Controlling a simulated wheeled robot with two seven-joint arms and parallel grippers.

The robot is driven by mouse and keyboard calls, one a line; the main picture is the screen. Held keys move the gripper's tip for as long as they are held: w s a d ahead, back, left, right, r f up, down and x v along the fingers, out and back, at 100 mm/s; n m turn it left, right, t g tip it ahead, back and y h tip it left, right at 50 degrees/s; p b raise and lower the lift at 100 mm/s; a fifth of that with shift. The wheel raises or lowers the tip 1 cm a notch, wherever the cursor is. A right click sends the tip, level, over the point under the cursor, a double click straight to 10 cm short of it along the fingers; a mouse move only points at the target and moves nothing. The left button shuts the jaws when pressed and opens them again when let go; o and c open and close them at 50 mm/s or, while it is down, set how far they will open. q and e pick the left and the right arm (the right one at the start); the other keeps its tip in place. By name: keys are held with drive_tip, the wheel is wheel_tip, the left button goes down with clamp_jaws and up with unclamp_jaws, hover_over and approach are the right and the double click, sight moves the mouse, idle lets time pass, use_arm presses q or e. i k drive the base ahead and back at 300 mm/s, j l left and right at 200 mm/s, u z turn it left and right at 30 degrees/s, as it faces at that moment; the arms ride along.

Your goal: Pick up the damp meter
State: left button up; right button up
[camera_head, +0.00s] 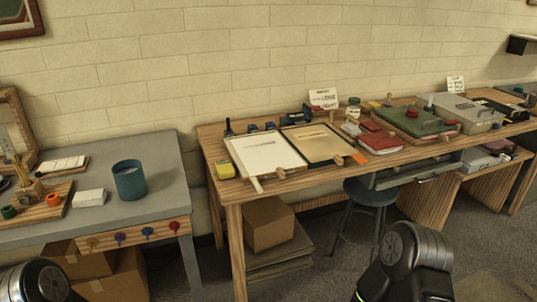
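No object in the head view can be surely told as the damp meter at this size. A small yellow block-like item (225,170) lies at the left front corner of the wooden table (220,205), beside a white sheet tray; I cannot tell what it is. Parts of my arms show at the bottom left and bottom right, but neither gripper is in view.
A grey table (150,203) at left holds a blue cup (129,180), a white block (90,198) and a wooden tray. The wooden table holds trays, a green case (415,120) and a grey box (467,112). A stool (369,192) stands before it.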

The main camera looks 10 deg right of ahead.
sight(225, 169)
drive_tip(key=i+l+z, duration=0.25)
drive_tip(key=i+l, duration=0.65)
